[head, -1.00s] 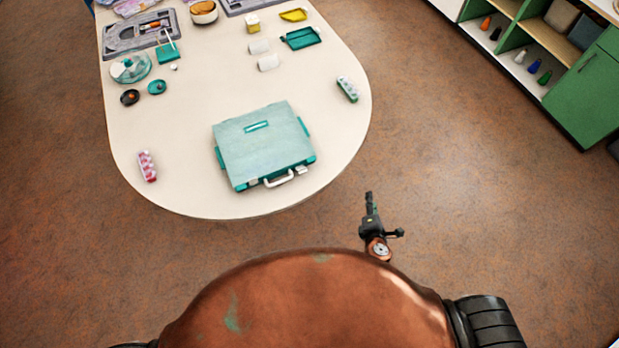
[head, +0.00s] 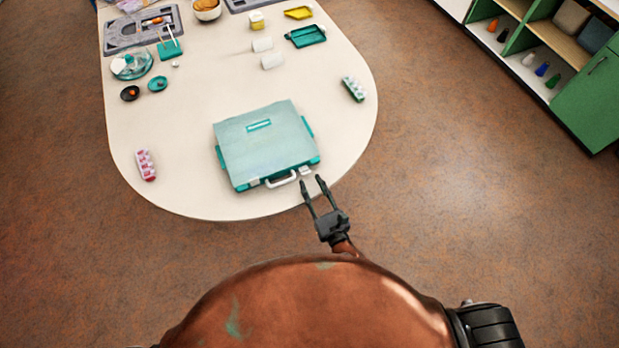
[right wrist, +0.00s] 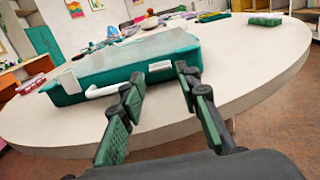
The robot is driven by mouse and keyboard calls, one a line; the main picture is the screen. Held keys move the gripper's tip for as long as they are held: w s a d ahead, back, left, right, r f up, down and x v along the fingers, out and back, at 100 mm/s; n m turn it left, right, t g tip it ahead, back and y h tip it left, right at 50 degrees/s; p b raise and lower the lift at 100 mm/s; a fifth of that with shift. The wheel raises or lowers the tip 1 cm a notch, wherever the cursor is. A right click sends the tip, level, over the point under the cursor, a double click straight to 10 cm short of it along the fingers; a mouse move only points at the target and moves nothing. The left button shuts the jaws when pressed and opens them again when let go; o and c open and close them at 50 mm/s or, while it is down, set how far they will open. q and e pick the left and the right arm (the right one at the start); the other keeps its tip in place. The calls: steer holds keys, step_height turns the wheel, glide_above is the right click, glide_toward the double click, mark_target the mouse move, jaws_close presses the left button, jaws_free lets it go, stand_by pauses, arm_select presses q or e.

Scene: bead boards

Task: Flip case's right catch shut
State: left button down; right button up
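The teal case (head: 265,145) lies closed on the near end of the table, with its white handle (head: 282,180) on the front edge. Its right catch (head: 305,170) is a small white piece right of the handle. The catch also shows in the right wrist view (right wrist: 160,67), where it seems to stick out from the front; I cannot tell if it is fastened. The left catch (head: 254,183) is at the left of the handle. My right gripper (head: 311,188) is open and empty, just in front of the right catch. My left gripper is not in view.
The rounded white table (head: 190,195) is clear around the case. A pink-and-white box (head: 146,165) stands at left and a green-and-white one (head: 354,88) at right. Dishes and trays fill the far end. A green cabinet (head: 590,95) stands at far right.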

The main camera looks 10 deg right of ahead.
mark_target(304, 169)
steer(key=shift+x, duration=1.4)
steer(key=shift+c, duration=0.2)
jaws_close()
